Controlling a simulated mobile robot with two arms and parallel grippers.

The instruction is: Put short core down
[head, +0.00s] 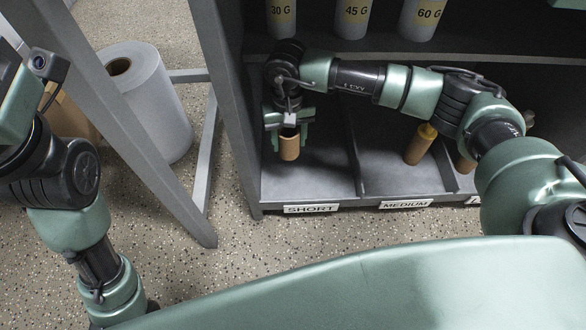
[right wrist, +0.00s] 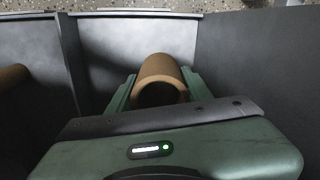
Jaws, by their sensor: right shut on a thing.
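The short core (head: 289,146) is a small brown cardboard tube, held upright in the left bay, marked SHORT, of the shelf in the head view. My right gripper (head: 288,138) is shut on it, with green fingers on both sides of the tube. In the right wrist view the core (right wrist: 161,80) sits between the fingers, its open end facing the camera. I cannot tell whether its base touches the shelf floor. The SHORT label (head: 311,208) is on the front edge of the bay. My left gripper is not in view; only parts of the left arm show.
A divider separates the SHORT bay from the bay with the MEDIUM label (head: 405,203), where a taller brown core (head: 420,145) stands. Bottles marked 30 G, 45 G (head: 352,18) and 60 G stand on the shelf above. A large white roll (head: 150,105) stands at the left.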

